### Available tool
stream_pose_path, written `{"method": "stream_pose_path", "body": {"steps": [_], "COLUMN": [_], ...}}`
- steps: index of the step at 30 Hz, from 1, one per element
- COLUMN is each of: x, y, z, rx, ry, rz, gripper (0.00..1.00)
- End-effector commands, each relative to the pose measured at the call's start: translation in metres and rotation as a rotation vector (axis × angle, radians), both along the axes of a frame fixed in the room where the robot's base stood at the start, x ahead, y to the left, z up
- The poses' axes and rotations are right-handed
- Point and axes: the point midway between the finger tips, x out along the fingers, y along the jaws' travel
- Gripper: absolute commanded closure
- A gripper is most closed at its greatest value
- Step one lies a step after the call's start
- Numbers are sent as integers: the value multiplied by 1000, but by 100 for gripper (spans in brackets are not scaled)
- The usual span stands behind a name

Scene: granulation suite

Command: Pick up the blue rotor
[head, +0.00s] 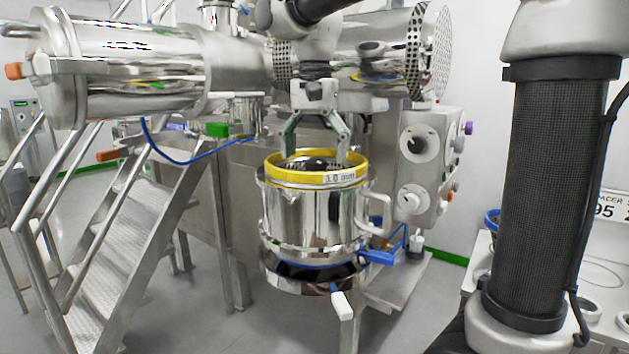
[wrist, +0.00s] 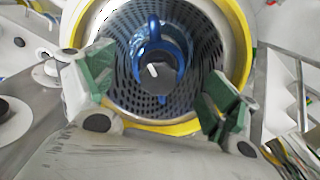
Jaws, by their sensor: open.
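The blue rotor (wrist: 177,55) sits inside a perforated metal screen (wrist: 205,55) in the wrist view, with blue arms around a dark hub that bears a white mark. In the head view only a dark part shows inside the vessel, and the rotor's blue is hidden by the rim. The screen's yellow rim (head: 316,179), marked "1.0 mm", tops a shiny steel vessel (head: 312,215). My gripper (head: 316,147) is open above this rim. In the wrist view its green-padded fingers (wrist: 159,85) stand apart on either side of the opening, with no visible contact with the rotor.
Metal stairs with handrails (head: 125,240) stand at the left. A large steel cylinder (head: 135,70) lies above them. A worktop at the far right holds a blue ring (head: 492,219), partly hidden by my arm.

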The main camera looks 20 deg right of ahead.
Motion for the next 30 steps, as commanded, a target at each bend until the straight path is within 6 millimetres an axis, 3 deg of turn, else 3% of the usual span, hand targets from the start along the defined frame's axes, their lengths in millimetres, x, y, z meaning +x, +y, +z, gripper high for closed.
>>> {"method": "stream_pose_path", "body": {"steps": [9,17,26,30], "x": [3,3,3,4], "y": [-1,-1,-1,-1], "z": [-44,-47,-47,-46], "rx": [0,0,0,0], "ry": [0,0,0,-1], "rz": [1,1,1,1], "gripper": [12,12,67,71]}}
